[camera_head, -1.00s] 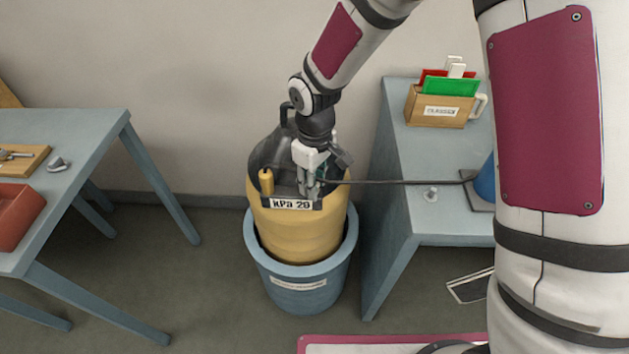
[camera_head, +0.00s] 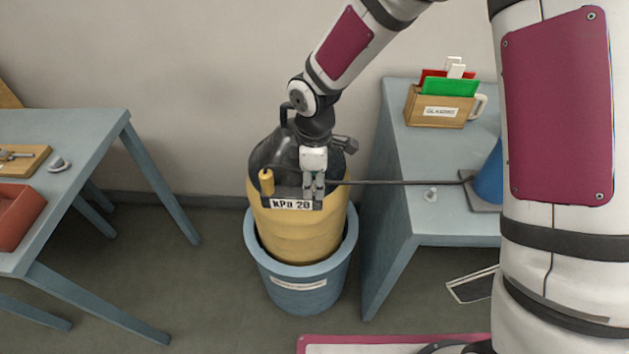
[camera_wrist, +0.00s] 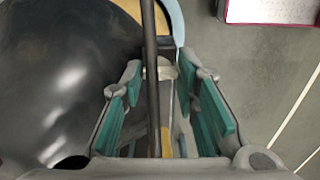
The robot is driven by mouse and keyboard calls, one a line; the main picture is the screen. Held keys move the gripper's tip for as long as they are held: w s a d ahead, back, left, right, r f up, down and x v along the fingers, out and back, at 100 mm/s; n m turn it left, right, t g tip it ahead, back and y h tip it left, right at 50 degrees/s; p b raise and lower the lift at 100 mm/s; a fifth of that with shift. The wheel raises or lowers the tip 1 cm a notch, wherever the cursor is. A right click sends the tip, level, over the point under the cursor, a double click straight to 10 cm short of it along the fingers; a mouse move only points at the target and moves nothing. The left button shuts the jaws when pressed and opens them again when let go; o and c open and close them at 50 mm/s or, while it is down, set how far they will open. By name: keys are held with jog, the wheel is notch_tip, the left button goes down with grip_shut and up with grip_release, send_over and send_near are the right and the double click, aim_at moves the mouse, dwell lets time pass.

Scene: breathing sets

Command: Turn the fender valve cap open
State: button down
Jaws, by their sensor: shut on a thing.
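The fender (camera_head: 297,232) is a yellow, bottle-shaped body with a black top, standing upright in a blue tub. Its black top also fills the left of the wrist view (camera_wrist: 60,80). My gripper (camera_head: 313,196) points down at the front of the black top, just above the "kPa 20" plate (camera_head: 291,204). In the wrist view my gripper (camera_wrist: 167,85) has its teal-padded fingers on both sides of a small greyish piece. I take this for the valve cap (camera_wrist: 167,73); the gripper is shut on it. The fingers hide the cap in the head view.
A dark hose (camera_head: 400,182) runs from the fender to a blue cone (camera_head: 489,182) on the right table and crosses the wrist view. A small yellow cylinder (camera_head: 267,182) stands left of my gripper. The blue tub (camera_head: 300,292) surrounds the fender; a table (camera_head: 75,210) stands left.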

dwell(0.4)
jog(key=c, duration=1.2)
grip_release()
jog(key=shift+c, duration=0.2)
